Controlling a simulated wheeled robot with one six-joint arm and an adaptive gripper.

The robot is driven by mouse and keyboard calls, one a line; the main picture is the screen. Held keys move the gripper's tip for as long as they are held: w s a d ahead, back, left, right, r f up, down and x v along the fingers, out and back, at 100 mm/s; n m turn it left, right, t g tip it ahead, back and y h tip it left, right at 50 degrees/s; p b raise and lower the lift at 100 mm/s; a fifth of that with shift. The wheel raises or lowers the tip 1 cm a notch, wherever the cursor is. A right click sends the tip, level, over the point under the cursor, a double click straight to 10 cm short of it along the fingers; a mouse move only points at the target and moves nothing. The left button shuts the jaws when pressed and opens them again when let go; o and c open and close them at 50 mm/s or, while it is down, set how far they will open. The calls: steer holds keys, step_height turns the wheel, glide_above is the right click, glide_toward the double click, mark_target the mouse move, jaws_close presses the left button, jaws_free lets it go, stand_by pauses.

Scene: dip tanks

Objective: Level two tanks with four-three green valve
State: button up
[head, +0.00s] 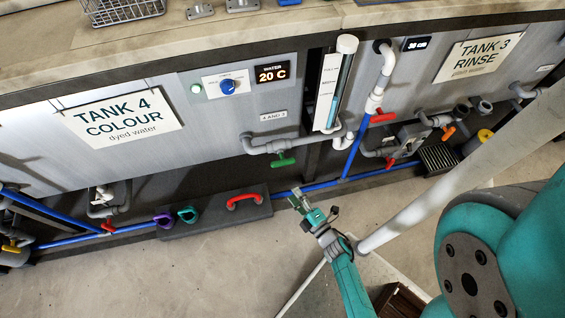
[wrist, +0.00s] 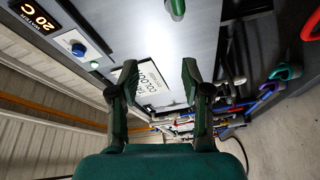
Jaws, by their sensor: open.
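The green valve (head: 284,161) sits on the grey pipe (head: 262,147) under the "4 AND 3" label, between the Tank 4 and Tank 3 panels. Its handle looks roughly in line with the pipe. What looks like the same green handle shows at the top edge of the wrist view (wrist: 176,8), partly cut off. My gripper (head: 300,197) is open and empty, below and slightly right of the valve in the head view, apart from it. Both fingers of my gripper (wrist: 158,82) show in the wrist view with nothing between them. The Tank 4 sign (head: 124,116) and Tank 3 sign (head: 479,58) hang on their panels.
A level tube (head: 335,85) with blue liquid stands right of the valve. Red-handled valves and blue pipes run along the base.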

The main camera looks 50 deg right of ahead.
mark_target(285, 165)
steer(key=w+d+f+n, duration=0.3)
steer(key=d+f, duration=0.1)
steer(key=d, duration=0.3)
steer(key=x, duration=1.1)
steer(key=shift+a, duration=0.35)
steer(key=shift+c, duration=0.3)
jaws_close()
